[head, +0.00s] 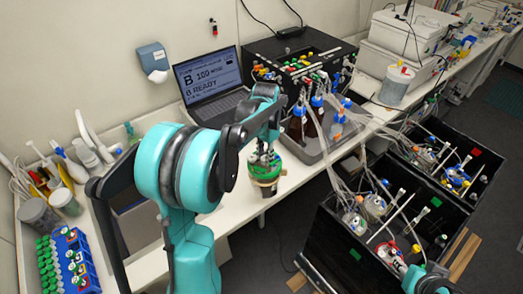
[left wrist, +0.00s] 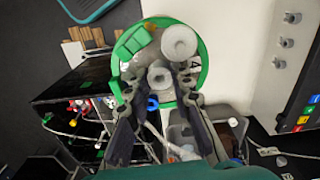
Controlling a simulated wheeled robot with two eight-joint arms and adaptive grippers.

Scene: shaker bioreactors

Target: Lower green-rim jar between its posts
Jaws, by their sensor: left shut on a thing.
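The green-rim jar (head: 265,175) hangs below my left gripper (head: 264,148) in the head view, over the front edge of the white bench. In the left wrist view its green rim (left wrist: 204,62) forms a ring around pale caps, with the fingers of my left gripper (left wrist: 160,92) shut on the jar's top. The jar's lower body is mostly hidden in the wrist view. Two black open boxes at right, a near one (head: 330,240) and a far one (head: 450,135), hold jars, tubes and white rods (head: 402,215). I cannot tell which posts belong to this jar.
A grey tray (head: 325,150) with amber bottles stands on the bench, beside a laptop (head: 210,80) and a black unit (head: 290,50). Tubes run from there to the boxes. A blue rack (head: 75,265) stands at left. Dark floor lies between bench and near box.

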